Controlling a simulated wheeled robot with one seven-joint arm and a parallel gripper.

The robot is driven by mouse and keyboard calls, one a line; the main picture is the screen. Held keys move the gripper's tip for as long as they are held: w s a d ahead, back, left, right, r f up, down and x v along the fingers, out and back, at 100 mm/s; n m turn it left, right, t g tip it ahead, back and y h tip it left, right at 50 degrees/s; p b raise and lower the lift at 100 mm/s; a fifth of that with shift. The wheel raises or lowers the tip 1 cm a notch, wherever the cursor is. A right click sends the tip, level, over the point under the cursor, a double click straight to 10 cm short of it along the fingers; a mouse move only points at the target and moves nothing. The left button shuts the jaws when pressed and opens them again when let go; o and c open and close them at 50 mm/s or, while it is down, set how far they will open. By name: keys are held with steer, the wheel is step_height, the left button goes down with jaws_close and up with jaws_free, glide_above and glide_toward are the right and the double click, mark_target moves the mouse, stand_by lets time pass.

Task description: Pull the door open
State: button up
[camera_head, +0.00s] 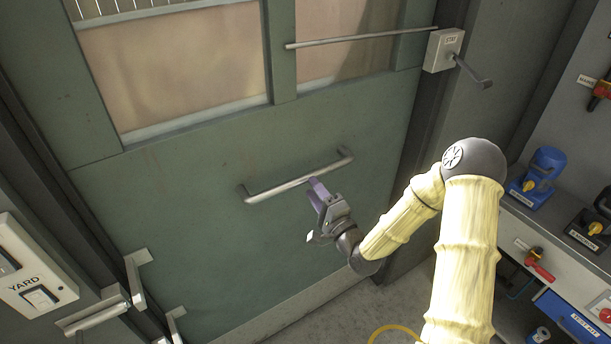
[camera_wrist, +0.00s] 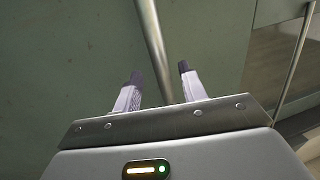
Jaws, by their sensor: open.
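The green door (camera_head: 190,210) fills the middle of the head view and looks shut, with two window panes in its upper part. A metal bar handle (camera_head: 296,180) runs across its lower panel, slightly tilted up to the right. My gripper (camera_head: 316,188) is at the handle's middle, fingers pointing towards the door. In the wrist view the handle (camera_wrist: 155,45) runs up between the two open fingers of my gripper (camera_wrist: 160,76). I cannot tell whether either finger touches it.
A long rod (camera_head: 360,38) crosses the upper door to a grey box (camera_head: 444,50) with a lever. A YARD switch panel (camera_head: 32,278) is on the left. A bench (camera_head: 560,235) with blue devices stands right. A yellow hose (camera_head: 392,330) lies on the floor.

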mark_target(305, 179)
steer(key=x, duration=0.5)
steer(key=shift+p, duration=0.4)
steer(key=shift+c, duration=0.2)
jaws_close()
